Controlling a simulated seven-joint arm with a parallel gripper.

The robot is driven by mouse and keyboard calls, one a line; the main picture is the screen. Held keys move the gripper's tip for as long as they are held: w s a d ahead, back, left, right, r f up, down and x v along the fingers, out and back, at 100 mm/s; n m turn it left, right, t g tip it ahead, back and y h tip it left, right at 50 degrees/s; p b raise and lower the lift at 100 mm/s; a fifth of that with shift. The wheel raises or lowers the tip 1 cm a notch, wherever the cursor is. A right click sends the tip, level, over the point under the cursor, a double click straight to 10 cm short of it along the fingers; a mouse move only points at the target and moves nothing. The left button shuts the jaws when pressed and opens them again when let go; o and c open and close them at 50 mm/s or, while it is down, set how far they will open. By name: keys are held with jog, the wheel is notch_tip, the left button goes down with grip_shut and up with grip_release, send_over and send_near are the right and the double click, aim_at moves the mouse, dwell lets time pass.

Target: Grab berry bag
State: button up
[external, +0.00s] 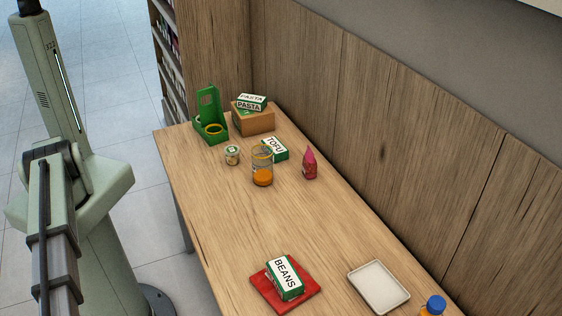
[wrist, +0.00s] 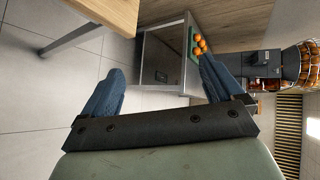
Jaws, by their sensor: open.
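A small pink-red pouch with a pointed top, apparently the berry bag (external: 310,165), stands upright on the wooden table (external: 215,200), near its wall-side edge. The wrist view does not show it. My gripper (wrist: 163,70) shows in the wrist view with its two blue fingers spread apart and nothing between them. It faces away from the bag, toward the floor, a cabinet and a machine with oranges. In the external view only my arm shows at the lower left, and the gripper is out of frame.
Left of the bag stand a jar with orange contents (external: 262,168), a tofu box (external: 274,149) and a small cup (external: 232,155). A green holder (external: 210,118) and a cardboard box (external: 253,119) stand behind. A beans box (external: 285,278) lies on a red mat (external: 259,288), near a white tray (external: 379,287).

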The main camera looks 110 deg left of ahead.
notch_tip(320, 180, up, 6)
jog(key=w, duration=0.3)
jog(key=w+a+n+y, duration=0.2)
jog(key=w+a+n, duration=0.15)
jog(key=a, duration=0.65)
jog(key=w+a+f+n+g+y, duration=0.1)
jog(key=w+a+n+g, duration=0.15)
jog(key=a, duration=1.15)
jog(key=w+a+f+n+g+y, duration=0.1)
jog(key=w+a+n+g, duration=0.2)
jog(key=a, duration=1.1)
jog(key=w+a+f+n+g+y, duration=0.15)
jog(key=a+n, duration=0.25)
jog(key=a, duration=1)
jog(key=n+g+h, duration=0.6)
jog(key=n+h, duration=0.1)
jog(key=n, duration=0.7)
send_over(310, 156)
jog(key=a, duration=0.2)
jog(key=f, duration=0.9)
jog(key=shift+w+d+f, duration=0.1)
jog(key=shift+w+d, duration=0.05)
jog(key=shift+d, duration=0.15)
jog(key=shift+s+f, duration=0.15)
jog(key=shift+f, duration=1.15)
jog(key=shift+s+f, duration=0.1)
jog(key=shift+f, duration=1.2)
jog(key=c, duration=1.1)
